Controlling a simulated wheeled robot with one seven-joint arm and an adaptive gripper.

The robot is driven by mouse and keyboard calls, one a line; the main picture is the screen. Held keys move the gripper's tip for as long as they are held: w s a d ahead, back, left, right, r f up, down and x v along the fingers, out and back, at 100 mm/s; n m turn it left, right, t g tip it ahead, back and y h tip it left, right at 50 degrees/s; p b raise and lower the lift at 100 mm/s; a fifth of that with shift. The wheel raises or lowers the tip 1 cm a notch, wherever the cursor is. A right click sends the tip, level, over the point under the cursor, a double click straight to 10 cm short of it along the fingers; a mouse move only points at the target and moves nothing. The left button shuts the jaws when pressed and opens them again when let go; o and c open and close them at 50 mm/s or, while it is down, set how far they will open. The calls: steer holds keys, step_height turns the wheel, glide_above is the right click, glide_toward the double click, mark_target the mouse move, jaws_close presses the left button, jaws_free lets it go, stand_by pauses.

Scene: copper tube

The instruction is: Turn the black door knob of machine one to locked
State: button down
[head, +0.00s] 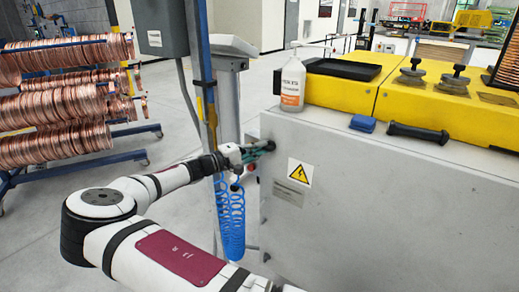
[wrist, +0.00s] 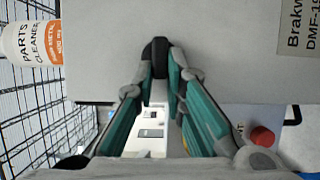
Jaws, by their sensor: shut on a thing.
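The machine is a grey cabinet (head: 350,210) with a yellow top, at the right of the head view. My gripper (head: 262,147) is at the cabinet's left end, at the upper part of its grey face. In the wrist view its teal fingers (wrist: 158,72) converge and are shut on the black door knob (wrist: 157,50). The knob sticks out between the fingertips, against the plain grey panel (wrist: 225,45). The fingers hide part of the knob, and I cannot read any lock marking or its turn angle. In the head view the knob (head: 271,145) is small and partly hidden.
A red button (wrist: 262,135) is close by, right of the fingers. A parts cleaner bottle (head: 293,85), a black tray (head: 343,69), a blue block (head: 362,123) and a black handle (head: 418,133) are on the machine. A blue coiled hose (head: 231,220) hangs below my wrist. Copper coils (head: 65,90) stand left.

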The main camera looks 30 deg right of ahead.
steer(key=c, duration=1.6)
jaws_free()
steer(key=shift+d, duration=0.2)
steer(key=shift+c, duration=0.2)
steer(key=shift+a, duration=0.1)
steer(key=a, duration=1.2)
steer(key=shift+w, duration=0.25)
steer(key=shift+f, duration=0.1)
